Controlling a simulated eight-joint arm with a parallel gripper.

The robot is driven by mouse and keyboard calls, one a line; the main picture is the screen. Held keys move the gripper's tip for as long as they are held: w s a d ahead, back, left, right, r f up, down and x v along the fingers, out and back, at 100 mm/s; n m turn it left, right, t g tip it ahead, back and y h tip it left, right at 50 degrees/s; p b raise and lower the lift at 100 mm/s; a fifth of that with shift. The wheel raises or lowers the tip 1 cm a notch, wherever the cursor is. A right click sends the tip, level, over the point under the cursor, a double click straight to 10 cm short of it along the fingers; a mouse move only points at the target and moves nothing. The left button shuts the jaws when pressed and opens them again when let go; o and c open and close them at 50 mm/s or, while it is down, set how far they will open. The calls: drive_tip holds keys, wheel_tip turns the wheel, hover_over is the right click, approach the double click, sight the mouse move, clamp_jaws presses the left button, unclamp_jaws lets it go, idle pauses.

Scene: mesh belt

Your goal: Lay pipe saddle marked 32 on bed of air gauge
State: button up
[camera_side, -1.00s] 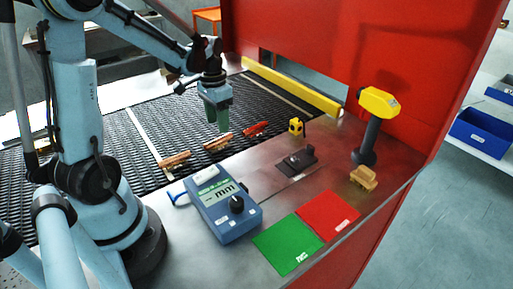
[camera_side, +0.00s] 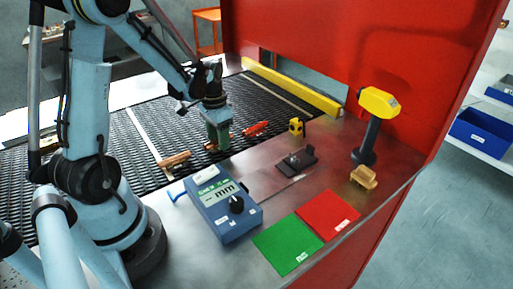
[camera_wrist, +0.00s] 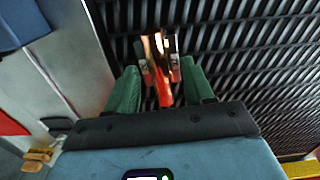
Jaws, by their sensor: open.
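My gripper (camera_side: 217,141) is open and low over the mesh belt, with its green fingers around the middle pipe saddle (camera_side: 209,147), which they mostly hide. In the wrist view an orange-red saddle (camera_wrist: 163,88) lies between the open fingers (camera_wrist: 160,85); I cannot tell whether they touch it. A brownish saddle (camera_side: 175,160) lies to the left on the belt and a red one (camera_side: 255,129) to the right. No 32 marking is legible. The blue air gauge (camera_side: 222,208) with an mm display stands on the metal table. A dark block (camera_side: 297,160), possibly its bed, sits behind it.
Green (camera_side: 288,245) and red (camera_side: 328,214) pads lie at the front of the table. A yellow-headed post (camera_side: 370,130), a tan block (camera_side: 363,178) and a small yellow item (camera_side: 296,127) stand at the right. A yellow rail (camera_side: 290,87) edges the belt.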

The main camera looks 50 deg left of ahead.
drive_tip(key=shift+f, duration=0.2)
idle(0.4)
drive_tip(key=shift+c, duration=0.3)
drive_tip(key=c, duration=0.7)
